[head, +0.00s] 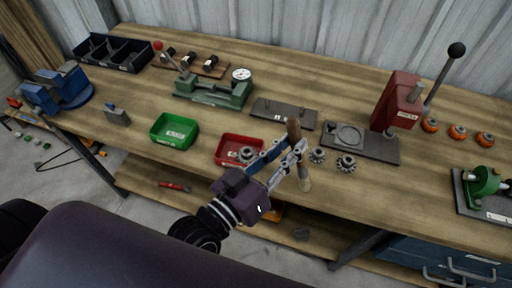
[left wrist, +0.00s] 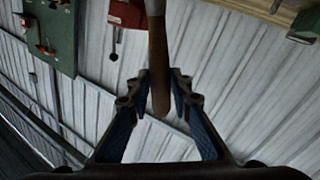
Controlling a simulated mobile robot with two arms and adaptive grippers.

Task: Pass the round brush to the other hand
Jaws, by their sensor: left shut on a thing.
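The round brush (head: 293,130) stands roughly upright in the head view, a brown wooden stick with a paler lower part. In the left wrist view the brush's brown handle (left wrist: 158,62) runs down from the top edge to a rounded end between the fingers of my left gripper (left wrist: 161,86). Its other end is cut off there. My right gripper is in neither view.
The workbench (head: 230,65) holds a green bin (head: 174,131), a red bin (head: 232,150), several gears (head: 346,163) and a red press (head: 396,103). A green fixture (head: 213,91) stands behind the bins.

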